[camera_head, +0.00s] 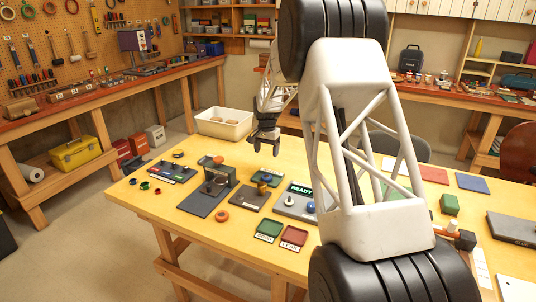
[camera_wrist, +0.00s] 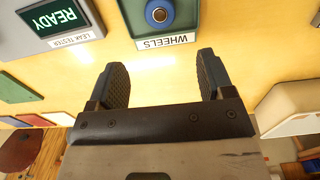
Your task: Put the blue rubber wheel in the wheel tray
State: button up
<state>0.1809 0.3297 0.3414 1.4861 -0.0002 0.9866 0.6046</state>
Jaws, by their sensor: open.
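The blue wheel (camera_wrist: 159,12) shows at the top edge of the wrist view, a blue ring with a dark centre. It appears to sit inside the dark green wheel tray (camera_wrist: 186,27), which has a white WHEELS label; the tray's far part is cut off. In the head view a small green tray (camera_head: 269,172) lies below my gripper (camera_head: 265,142); its contents are too small to make out. My gripper (camera_wrist: 163,80) is open and empty above the table, its fingers well apart, with the tray beyond the fingertips.
The leak tester (camera_wrist: 60,20) with its lit READY screen stands beside the tray. A white bin (camera_head: 223,124) stands at the table's far edge. Green GOOD (camera_head: 269,228) and red LEAK (camera_head: 293,236) trays lie near the front. Bare yellow table lies between my fingers.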

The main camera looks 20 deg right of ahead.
jog(key=shift+s+r, duration=0.1)
jog(key=s+a+r+n, duration=0.2)
jog(key=s+a+r, duration=0.3)
jog(key=s, duration=0.5)
jog(key=s+a+r+n+t, duration=0.1)
jog(key=s+a+r, duration=0.1)
jog(key=s+r, duration=0.6)
jog(key=s+a+r+n, duration=0.2)
jog(key=s+a+r, duration=0.2)
jog(key=s, duration=0.8)
jog(key=s+a+f+n, duration=0.1)
jog(key=s+a+n, duration=0.1)
jog(key=s, duration=1.2)
jog(key=s+a+f+n+t, duration=0.1)
jog(key=s+a+f, duration=0.1)
jog(key=s, duration=1.3)
jog(key=shift+s+a+n+t, duration=0.15)
jog(key=shift+a+n+t, duration=0.15)
jog(key=shift+a+n, duration=0.15)
